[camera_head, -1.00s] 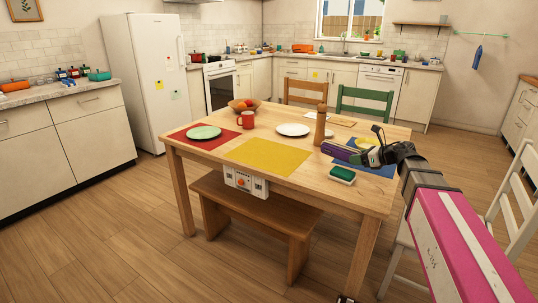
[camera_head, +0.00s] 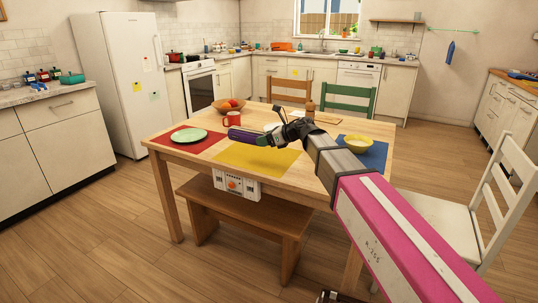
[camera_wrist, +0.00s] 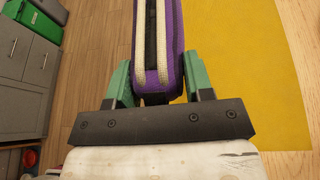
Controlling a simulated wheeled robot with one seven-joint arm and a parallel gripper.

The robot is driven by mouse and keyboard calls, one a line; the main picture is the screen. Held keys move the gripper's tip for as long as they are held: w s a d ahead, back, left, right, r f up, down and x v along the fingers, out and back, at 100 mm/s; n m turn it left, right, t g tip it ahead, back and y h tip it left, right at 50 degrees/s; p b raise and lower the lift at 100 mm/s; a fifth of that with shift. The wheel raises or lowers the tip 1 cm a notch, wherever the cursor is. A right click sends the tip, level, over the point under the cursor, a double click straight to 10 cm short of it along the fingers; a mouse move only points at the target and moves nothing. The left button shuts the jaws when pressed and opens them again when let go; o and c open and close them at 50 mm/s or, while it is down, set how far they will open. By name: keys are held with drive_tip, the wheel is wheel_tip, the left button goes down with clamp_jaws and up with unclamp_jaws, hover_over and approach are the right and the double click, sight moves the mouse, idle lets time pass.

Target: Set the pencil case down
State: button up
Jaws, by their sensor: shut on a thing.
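The pencil case (camera_head: 247,136) is purple and shows beyond my gripper (camera_head: 272,139) in the head view, above the table by the far edge of the yellow placemat (camera_head: 262,160). In the wrist view the case (camera_wrist: 157,45) shows purple sides, cream bands and a dark middle strip. My gripper (camera_wrist: 158,85) is shut on it, with a green finger against each side. The yellow placemat (camera_wrist: 255,75) fills the right of the wrist view. I cannot tell exactly how high the case is above the table.
A red mug (camera_head: 232,119), a fruit bowl (camera_head: 230,106) and a green plate (camera_head: 189,135) stand near the case. A yellow bowl (camera_head: 356,143) is at the blue placemat (camera_head: 375,157). The bench (camera_head: 247,207) is in front; a white chair (camera_head: 465,215) stands at right.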

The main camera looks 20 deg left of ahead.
hover_over(278, 158)
wheel_tip(278, 158, down, 6)
drive_tip(key=shift+f, duration=2.1)
drive_tip(key=shift+f, duration=0.1)
drive_tip(key=o, duration=1)
drive_tip(key=v, duration=1.2)
